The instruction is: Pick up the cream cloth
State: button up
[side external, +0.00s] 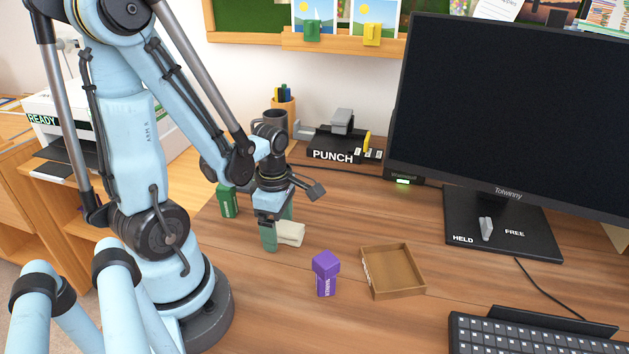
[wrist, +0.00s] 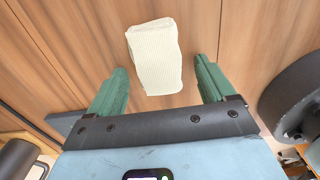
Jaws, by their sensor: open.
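The cream cloth (side external: 290,233) lies folded on the wooden desk, just right of my gripper's near finger in the side external view. In the wrist view the cloth (wrist: 156,56) shows a ribbed weave and sits between and a little beyond the fingertips. My gripper (side external: 279,230) points down close to the desk, its green fingers apart. In the wrist view the gripper (wrist: 163,82) is open, with nothing between its pads but the near part of the cloth in line with the gap.
A purple block-topped object (side external: 326,273) and a shallow wooden tray (side external: 393,293) stand to the right. The monitor (side external: 510,110) and keyboard (side external: 530,335) bound the right side.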

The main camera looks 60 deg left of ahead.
aim_at(278, 224)
jog(key=c, duration=1.1)
jog(key=shift+r, duration=0.25)
jog(key=shift+r, duration=0.85)
notch_tip(278, 224, up, 2)
jog(key=shift+r, duration=0.1)
jog(key=s+d+r, duration=0.1)
jog(key=d+r, duration=0.5)
jog(key=d, duration=0.5)
jog(key=shift+s+d+r, duration=0.15)
jog(key=shift+d+r, duration=0.15)
